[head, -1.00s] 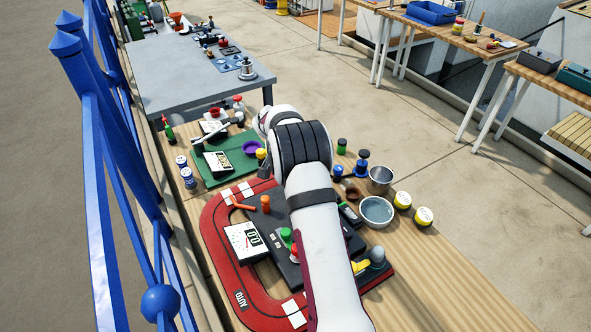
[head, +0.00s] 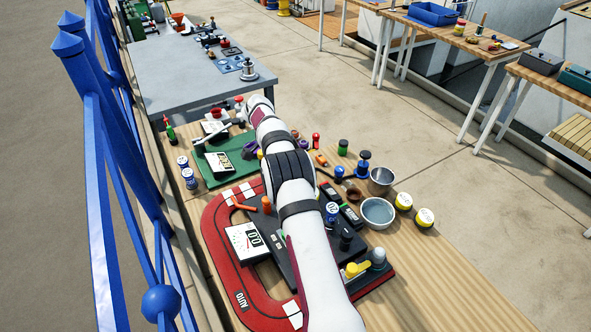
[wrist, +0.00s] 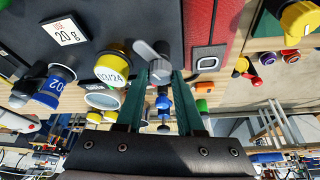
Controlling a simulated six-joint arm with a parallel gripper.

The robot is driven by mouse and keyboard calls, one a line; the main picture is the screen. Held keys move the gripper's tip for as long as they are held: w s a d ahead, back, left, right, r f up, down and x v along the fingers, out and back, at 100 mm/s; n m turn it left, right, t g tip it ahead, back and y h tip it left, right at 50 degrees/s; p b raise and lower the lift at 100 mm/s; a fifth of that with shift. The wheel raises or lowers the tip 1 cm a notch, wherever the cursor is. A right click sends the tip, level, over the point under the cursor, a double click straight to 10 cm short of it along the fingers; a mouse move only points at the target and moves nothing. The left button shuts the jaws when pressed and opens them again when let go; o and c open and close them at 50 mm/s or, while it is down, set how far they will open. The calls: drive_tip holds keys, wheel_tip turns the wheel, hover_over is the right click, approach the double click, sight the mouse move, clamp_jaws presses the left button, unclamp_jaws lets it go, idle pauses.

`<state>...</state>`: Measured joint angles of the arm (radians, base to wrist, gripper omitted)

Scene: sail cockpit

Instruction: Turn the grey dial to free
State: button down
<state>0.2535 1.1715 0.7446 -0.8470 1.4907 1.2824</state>
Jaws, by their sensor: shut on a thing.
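The grey dial (wrist: 153,60) shows in the wrist view on a dark panel (wrist: 118,22), with its pointer angled up and left. My gripper (wrist: 156,76) has its two green fingers on either side of the dial and is shut on it. I cannot read any mark for free beside the dial. In the head view my own arm crosses the middle of the scene, and my gripper and the held dial cannot be made out there.
A yellow knob (wrist: 300,22) is at upper right. In the head view a red track (head: 222,262) and a metal bowl (head: 377,211) flank my arm.

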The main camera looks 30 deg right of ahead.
idle(0.5)
drive_tip(key=c, duration=0.5)
unclamp_jaws()
drive_tip(key=shift+v, duration=5.95)
